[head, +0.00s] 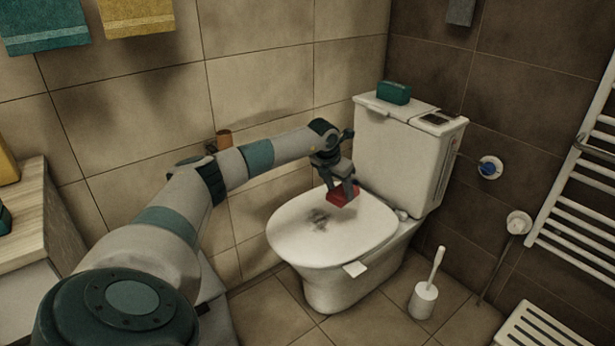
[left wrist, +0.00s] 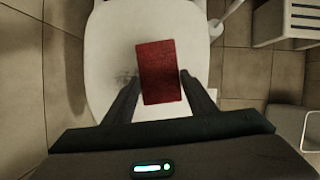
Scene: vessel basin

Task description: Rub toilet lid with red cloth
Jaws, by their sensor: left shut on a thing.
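The toilet lid (head: 290,230) is down, white, with a dark smudge (head: 319,218) near its middle. The red cloth (head: 342,196) is a small folded block over the back right part of the lid. My left gripper (head: 343,187) is shut on the red cloth. In the left wrist view the red cloth (left wrist: 160,70) sits between the two fingers, with the smudge (left wrist: 124,78) on the lid (left wrist: 112,40) just left of it. I cannot tell whether the cloth touches the lid. My right gripper is not in view.
The cistern (head: 395,150) stands behind the lid with a green block (head: 393,92) on top. A toilet brush (head: 424,297) stands on the floor to the right. A towel radiator (head: 580,180) and a slatted white stool (head: 540,325) are at the right.

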